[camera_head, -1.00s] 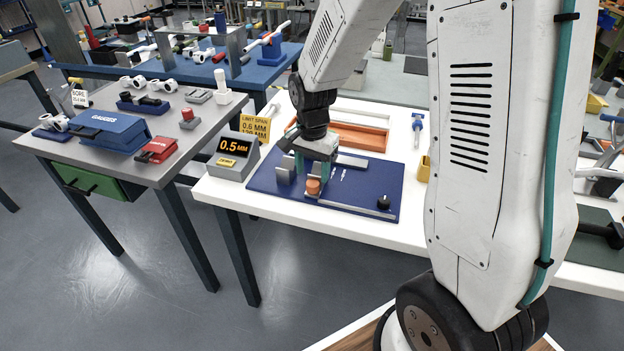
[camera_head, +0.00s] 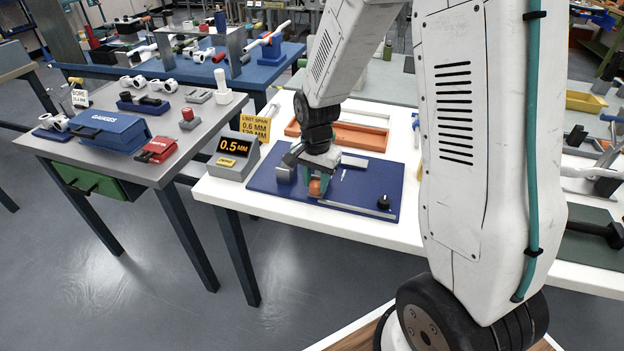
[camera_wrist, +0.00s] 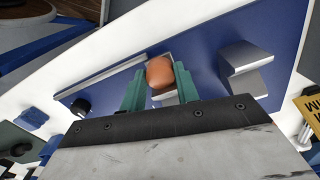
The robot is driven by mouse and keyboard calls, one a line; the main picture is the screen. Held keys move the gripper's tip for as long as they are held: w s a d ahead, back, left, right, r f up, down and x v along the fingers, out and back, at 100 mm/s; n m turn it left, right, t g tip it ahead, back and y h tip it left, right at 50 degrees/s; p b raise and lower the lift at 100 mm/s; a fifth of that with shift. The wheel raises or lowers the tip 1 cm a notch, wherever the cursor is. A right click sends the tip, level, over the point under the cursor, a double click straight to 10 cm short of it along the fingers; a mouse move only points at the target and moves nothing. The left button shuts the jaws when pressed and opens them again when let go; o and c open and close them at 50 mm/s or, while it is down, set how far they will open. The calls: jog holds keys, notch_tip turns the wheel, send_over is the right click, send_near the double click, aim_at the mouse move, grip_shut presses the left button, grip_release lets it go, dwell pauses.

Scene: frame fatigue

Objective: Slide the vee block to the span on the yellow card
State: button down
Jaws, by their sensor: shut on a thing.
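My gripper (camera_head: 315,187) is shut on an orange knob (camera_head: 318,187) above the blue board (camera_head: 365,180). In the wrist view the knob (camera_wrist: 160,73) sits between the two teal fingers, with a silver metal piece, perhaps the vee block (camera_wrist: 169,99), partly showing below it. A second grey metal block (camera_head: 285,173) stands to the left of my gripper on the board; it shows to the right in the wrist view (camera_wrist: 243,70). The yellow card (camera_head: 256,127) stands behind the display and reads "LIMIT SPAN 0.6 MM"; its lower line is partly hidden.
A grey display box (camera_head: 234,158) left of the board reads 0.5 MM. A silver strip (camera_head: 350,206) runs along the board's front, near a black knob (camera_head: 384,201). An orange tray (camera_head: 360,136) lies behind. A grey table with gauges (camera_head: 200,119) stands at left.

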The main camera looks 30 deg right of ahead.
jog(key=shift+s+d, duration=0.75)
jog(key=shift+d, duration=0.1)
jog(key=c, duration=1)
grip_release()
jog(key=shift+c, duration=0.2)
notch_tip(320, 180, up, 8)
jog(key=s+a+r+n, duration=0.1)
jog(key=s+r+n, duration=0.2)
jog(key=s+r, duration=0.2)
jog(key=s+a+r+n+t, duration=0.1)
jog(key=s+r+n, duration=0.3)
jog(key=s, duration=0.6)
jog(key=s+a+r+n, duration=0.2)
jog(key=s+r+n, duration=0.2)
jog(key=s+r, duration=0.2)
jog(key=s, duration=0.2)
jog(key=shift+s+a, duration=0.2)
jog(key=shift+s, duration=0.1)
